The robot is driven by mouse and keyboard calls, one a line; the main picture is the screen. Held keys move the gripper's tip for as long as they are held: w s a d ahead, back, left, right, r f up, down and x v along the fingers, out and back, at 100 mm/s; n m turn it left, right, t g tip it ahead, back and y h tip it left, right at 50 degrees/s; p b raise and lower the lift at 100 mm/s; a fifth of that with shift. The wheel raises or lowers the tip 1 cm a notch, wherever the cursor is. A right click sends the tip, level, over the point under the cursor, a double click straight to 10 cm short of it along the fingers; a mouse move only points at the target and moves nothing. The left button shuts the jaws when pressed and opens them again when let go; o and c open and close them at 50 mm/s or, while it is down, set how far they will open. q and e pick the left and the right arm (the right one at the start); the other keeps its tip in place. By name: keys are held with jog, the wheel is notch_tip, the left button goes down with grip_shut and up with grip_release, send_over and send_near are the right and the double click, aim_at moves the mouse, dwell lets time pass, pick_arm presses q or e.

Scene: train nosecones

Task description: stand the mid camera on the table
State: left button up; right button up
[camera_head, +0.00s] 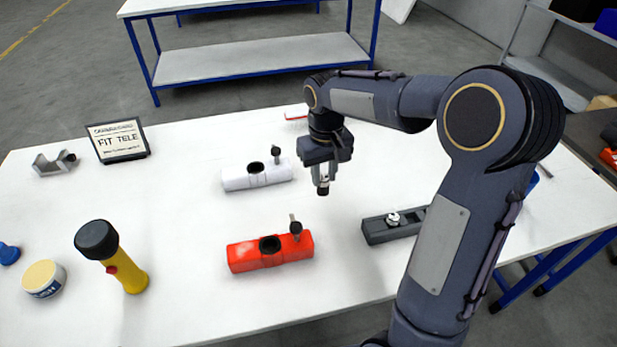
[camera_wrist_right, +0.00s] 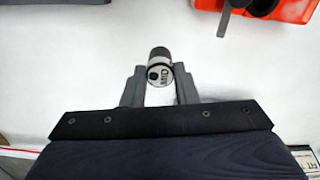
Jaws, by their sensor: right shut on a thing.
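The mid camera (camera_wrist_right: 159,72) is a small dark and silver cylinder with a label that seems to read MID. My right gripper (camera_wrist_right: 160,88) is shut on it, with one finger on each side. In the head view the right gripper (camera_head: 322,178) points down over the white table (camera_head: 190,310), between the white block and the dark grey block, and the camera (camera_head: 323,187) shows at its fingertips. I cannot tell whether the camera touches the table. My left gripper is not in view.
A white block (camera_head: 238,180), a red block (camera_head: 245,257) and a dark grey block (camera_head: 380,232) lie around the gripper. A yellow flashlight (camera_head: 131,277), a round tin (camera_head: 42,277), a sign (camera_head: 118,141) and a grey bracket (camera_head: 50,163) stand left. The table between the blocks is clear.

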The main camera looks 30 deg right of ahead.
jog(key=w+d+f, duration=0.1)
jog(key=w+f, duration=0.1)
jog(key=f, duration=0.1)
jog(key=w+d+f+p, duration=0.1)
jog(key=w+f, duration=0.2)
jog(key=w+d+f+p, duration=0.1)
jog(key=w+f, duration=0.1)
jog(key=f, duration=0.2)
jog(key=shift+w+d, duration=0.1)
jog(key=shift+w, duration=0.05)
jog(key=shift+f, duration=0.3)
jog(key=o, duration=1)
